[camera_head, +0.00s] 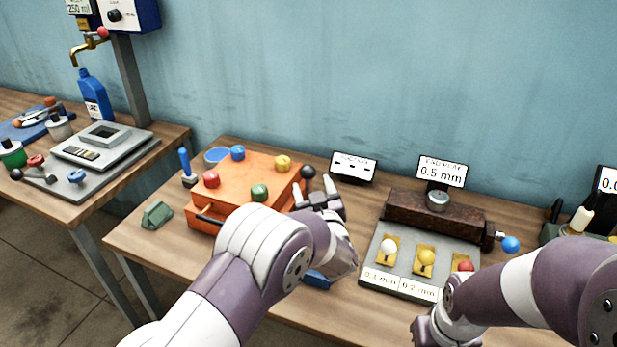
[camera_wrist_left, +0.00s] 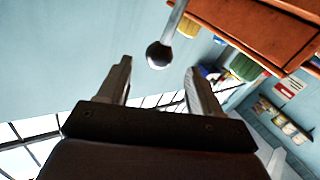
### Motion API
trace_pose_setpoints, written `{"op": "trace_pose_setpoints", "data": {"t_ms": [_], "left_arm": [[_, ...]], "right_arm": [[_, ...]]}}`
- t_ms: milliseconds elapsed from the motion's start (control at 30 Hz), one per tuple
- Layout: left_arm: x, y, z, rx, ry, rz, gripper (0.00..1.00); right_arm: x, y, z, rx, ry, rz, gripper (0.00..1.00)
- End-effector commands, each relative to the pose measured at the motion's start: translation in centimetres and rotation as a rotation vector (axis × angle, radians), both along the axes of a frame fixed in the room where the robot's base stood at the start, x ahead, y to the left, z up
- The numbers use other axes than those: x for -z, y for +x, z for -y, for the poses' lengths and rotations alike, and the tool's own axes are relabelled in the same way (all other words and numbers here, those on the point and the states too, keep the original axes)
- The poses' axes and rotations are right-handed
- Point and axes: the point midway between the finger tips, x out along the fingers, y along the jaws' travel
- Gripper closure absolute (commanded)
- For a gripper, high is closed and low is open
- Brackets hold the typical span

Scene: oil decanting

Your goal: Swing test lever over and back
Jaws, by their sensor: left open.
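A lever with a black ball knob (camera_head: 308,171) stands at the right side of the orange box (camera_head: 210,221). In the left wrist view its grey rod and black ball (camera_wrist_left: 159,55) show at the gap between my fingertips, not gripped. My left gripper (camera_head: 319,194) is open close to the ball, its fingers pointing up in the head view. In the left wrist view both fingers of my left gripper (camera_wrist_left: 158,67) are apart. My right gripper (camera_head: 432,333) is at the bottom edge, partly cut off, so its fingers cannot be judged.
The orange box carries red, blue, yellow and green knobs. On its right stands a gauge fixture (camera_head: 372,277) with an END PLAY 0.5 mm sign (camera_head: 442,172) and a blue ball (camera_head: 511,244). A green block (camera_head: 157,214) lies left. The left table holds a blue bottle (camera_head: 93,97) and scale (camera_head: 105,134).

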Motion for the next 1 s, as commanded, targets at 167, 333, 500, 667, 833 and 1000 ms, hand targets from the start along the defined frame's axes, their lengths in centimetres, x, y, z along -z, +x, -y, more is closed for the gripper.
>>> {"op": "trace_pose_setpoints", "data": {"t_ms": [167,333,500,667,833,1000], "left_arm": [[-0.1,3.9,-1.1,0.000,-0.001,0.000,0.35],[-0.1,5.9,-1.7,0.001,-0.002,0.001,0.35],[0.0,6.6,-1.8,0.002,0.000,-0.001,0.35],[0.0,6.6,-1.8,0.002,-0.001,0.000,0.35],[0.0,6.5,-1.8,0.002,-0.001,0.000,0.81],[0.0,6.5,-1.9,0.002,-0.001,0.000,1.00]], "right_arm": [[-0.7,0.0,0.0,0.000,0.000,0.000,1.00],[-0.9,0.0,0.0,0.000,0.000,-0.001,1.00],[-1.0,0.0,0.0,0.000,0.000,-0.001,1.00],[-0.9,0.0,0.0,0.000,0.000,-0.001,1.00],[-0.9,0.0,0.0,0.000,0.000,-0.001,1.00],[-0.9,0.0,0.0,0.000,0.000,-0.001,1.00]]}}
